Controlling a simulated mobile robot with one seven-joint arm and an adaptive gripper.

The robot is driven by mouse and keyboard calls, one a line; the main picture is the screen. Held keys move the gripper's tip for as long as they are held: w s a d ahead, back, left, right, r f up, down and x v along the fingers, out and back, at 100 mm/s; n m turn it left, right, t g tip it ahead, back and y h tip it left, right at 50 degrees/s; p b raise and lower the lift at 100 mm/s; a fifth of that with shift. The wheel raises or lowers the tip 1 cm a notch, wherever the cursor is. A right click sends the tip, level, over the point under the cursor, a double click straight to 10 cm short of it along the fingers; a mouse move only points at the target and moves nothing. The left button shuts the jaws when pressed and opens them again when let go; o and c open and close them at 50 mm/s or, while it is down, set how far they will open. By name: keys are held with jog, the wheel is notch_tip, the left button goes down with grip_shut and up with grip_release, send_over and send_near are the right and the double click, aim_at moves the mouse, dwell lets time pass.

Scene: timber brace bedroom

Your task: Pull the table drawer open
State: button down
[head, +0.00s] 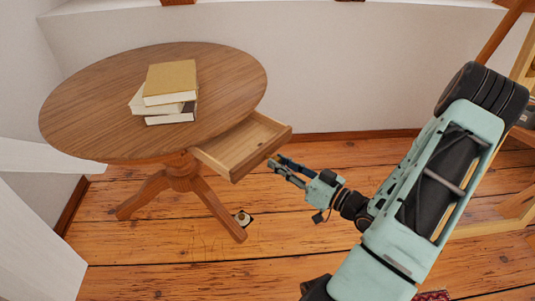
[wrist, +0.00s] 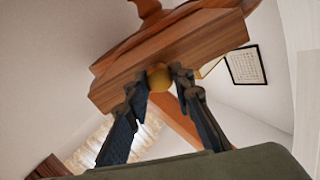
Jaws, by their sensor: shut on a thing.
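The round wooden table (head: 100,95) stands at the left in the head view. Its drawer (head: 235,150) is pulled well out toward my arm, and its inside looks empty. In the wrist view the drawer front (wrist: 190,55) spans the upper middle. A round brass-coloured knob (wrist: 159,77) sits on that front. My gripper (head: 278,165) is at the drawer front in the head view. In the wrist view its fingers (wrist: 160,80) are shut on the knob, one on each side. The knob is hidden by the fingers in the head view.
Several stacked books (head: 170,85) lie on the tabletop. A small object (head: 243,218) lies on the floor by the table's foot. A wooden shelf unit (head: 510,190) stands at the right. The plank floor (head: 300,250) before the drawer is mostly clear.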

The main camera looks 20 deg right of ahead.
jog(key=shift+v, duration=0.9)
jog(key=c, duration=1.7)
grip_release()
jog(key=shift+o, duration=0.2)
jog(key=v, duration=1.2)
